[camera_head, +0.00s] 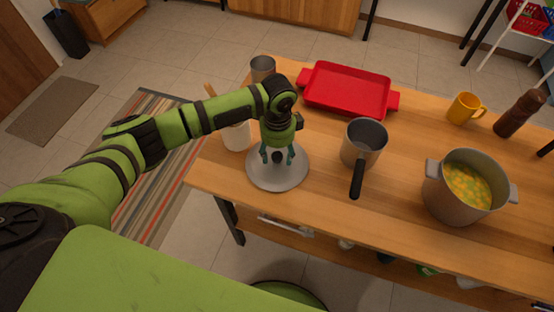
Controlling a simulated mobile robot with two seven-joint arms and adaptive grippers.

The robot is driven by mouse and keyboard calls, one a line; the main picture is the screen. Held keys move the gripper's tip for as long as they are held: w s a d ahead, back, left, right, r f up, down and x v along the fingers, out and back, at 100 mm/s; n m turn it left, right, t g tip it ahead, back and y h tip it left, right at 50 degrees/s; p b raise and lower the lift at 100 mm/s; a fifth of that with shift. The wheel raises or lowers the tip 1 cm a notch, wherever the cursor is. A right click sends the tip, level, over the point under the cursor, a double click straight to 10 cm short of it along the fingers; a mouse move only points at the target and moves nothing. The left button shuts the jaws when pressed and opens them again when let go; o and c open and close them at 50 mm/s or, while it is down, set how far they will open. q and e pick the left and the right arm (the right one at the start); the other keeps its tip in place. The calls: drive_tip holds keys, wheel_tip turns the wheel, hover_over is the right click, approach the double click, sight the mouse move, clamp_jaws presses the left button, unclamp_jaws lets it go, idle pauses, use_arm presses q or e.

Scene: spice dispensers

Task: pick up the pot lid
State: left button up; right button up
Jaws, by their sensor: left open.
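The pot lid (275,181) is a round grey disc with a dark knob (277,157) at its middle. It lies flat on the wooden table near the front left edge. My left gripper (277,156) points down over the lid with its fingers open on either side of the knob. I cannot tell whether the fingers touch the knob. The large grey pot (441,197) stands uncovered at the right with yellow and green food (467,185) in it. My right gripper is not in view.
A grey saucepan (364,141) with a dark handle stands right of the lid. A white container (236,136) and a metal cup (262,68) stand close to my left arm. A red tray (348,91), yellow mug (465,107) and brown pepper mill (520,113) are farther back.

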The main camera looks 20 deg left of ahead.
use_arm(q)
clamp_jaws()
idle(0.3)
